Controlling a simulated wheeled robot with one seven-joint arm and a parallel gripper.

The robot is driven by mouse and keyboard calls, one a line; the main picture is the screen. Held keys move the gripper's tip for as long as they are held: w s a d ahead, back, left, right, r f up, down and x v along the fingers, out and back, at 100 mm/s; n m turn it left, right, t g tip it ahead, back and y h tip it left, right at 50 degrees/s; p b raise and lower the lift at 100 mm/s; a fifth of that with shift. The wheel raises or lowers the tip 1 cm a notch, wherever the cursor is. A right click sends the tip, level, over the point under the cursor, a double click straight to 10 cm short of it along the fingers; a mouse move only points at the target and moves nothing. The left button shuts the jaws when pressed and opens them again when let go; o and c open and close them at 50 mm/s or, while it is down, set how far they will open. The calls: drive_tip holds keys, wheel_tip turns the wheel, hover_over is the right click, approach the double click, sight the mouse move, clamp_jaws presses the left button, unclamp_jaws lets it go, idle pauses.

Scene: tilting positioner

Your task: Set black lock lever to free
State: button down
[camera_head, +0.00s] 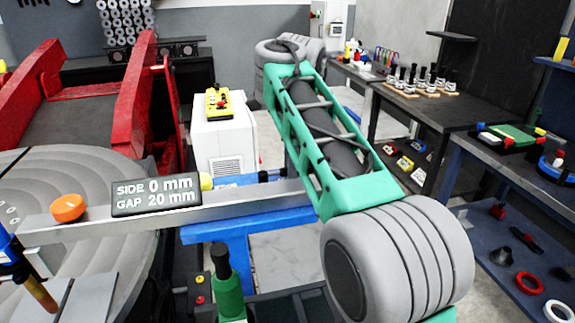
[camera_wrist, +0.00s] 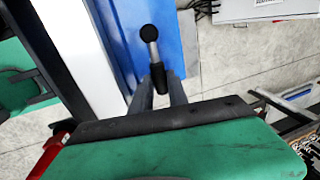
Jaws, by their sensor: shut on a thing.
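In the wrist view a lever with a round black knob (camera_wrist: 150,33) and a grey shaft stands out over a blue surface. My gripper (camera_wrist: 160,80) has its two dark fingers on either side of the lever's lower black part, and is shut on it. The fingers partly hide where the lever is mounted. In the head view my green arm link hides my gripper. A small black upright piece (camera_head: 263,176) shows by the grey bar, left of my arm; I cannot tell if it is the same lever.
A grey bar (camera_head: 240,205) crosses above a blue frame (camera_head: 213,233), with a sign reading SIDE 0 mm, GAP 20 mm (camera_head: 156,193). Red brackets (camera_head: 135,95) and a round grey table (camera_head: 60,170) are left; benches are right.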

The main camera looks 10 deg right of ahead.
drive_tip(key=shift+a+f, duration=0.15)
drive_tip(key=shift+f, duration=0.25)
idle(0.5)
